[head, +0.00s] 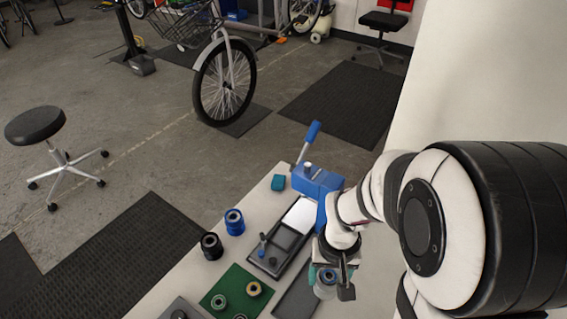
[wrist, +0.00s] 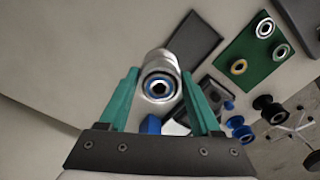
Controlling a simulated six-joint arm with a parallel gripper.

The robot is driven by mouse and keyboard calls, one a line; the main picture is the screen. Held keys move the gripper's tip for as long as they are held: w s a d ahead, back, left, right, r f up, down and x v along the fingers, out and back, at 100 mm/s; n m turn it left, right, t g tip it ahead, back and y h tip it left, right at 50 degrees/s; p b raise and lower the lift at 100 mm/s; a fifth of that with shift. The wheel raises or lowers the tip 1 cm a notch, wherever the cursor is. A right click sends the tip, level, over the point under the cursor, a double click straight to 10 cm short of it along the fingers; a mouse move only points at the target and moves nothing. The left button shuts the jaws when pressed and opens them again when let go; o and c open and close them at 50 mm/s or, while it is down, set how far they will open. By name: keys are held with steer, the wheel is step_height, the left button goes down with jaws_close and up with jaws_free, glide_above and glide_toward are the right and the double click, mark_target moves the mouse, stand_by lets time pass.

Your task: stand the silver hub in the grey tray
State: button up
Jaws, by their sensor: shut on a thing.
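My gripper (wrist: 158,88) is shut on the silver hub (wrist: 158,62), which sits between the teal fingers with its round, blue-ringed end facing the wrist camera. In the head view my gripper (head: 329,277) is at the lower middle, with the silver hub (head: 326,291) partly hidden by it. A flat, dark grey tray (head: 296,296) lies just left of the hub, empty where it shows. It also shows in the wrist view (wrist: 196,38), above and right of the hub, apart from it. I cannot tell the hub's height over the table.
A green mat (head: 232,286) with several rings lies left of the tray. Blue (head: 234,222) and black (head: 211,246) spools stand beyond it. A blue lever press (head: 318,184) and a black organizer (head: 285,243) are behind my gripper.

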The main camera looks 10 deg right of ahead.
steer(key=w+a+f, duration=0.2)
steer(key=a, duration=0.1)
steer(key=shift+w+a+f, duration=0.15)
steer(key=shift+a+f, duration=0.1)
steer(key=shift+f, duration=0.15)
step_height(320, 180, down, 3)
steer(key=shift+f, duration=0.4)
steer(key=o, duration=1.3)
steer(key=shift+f, duration=0.1)
steer(key=shift+o, duration=0.2)
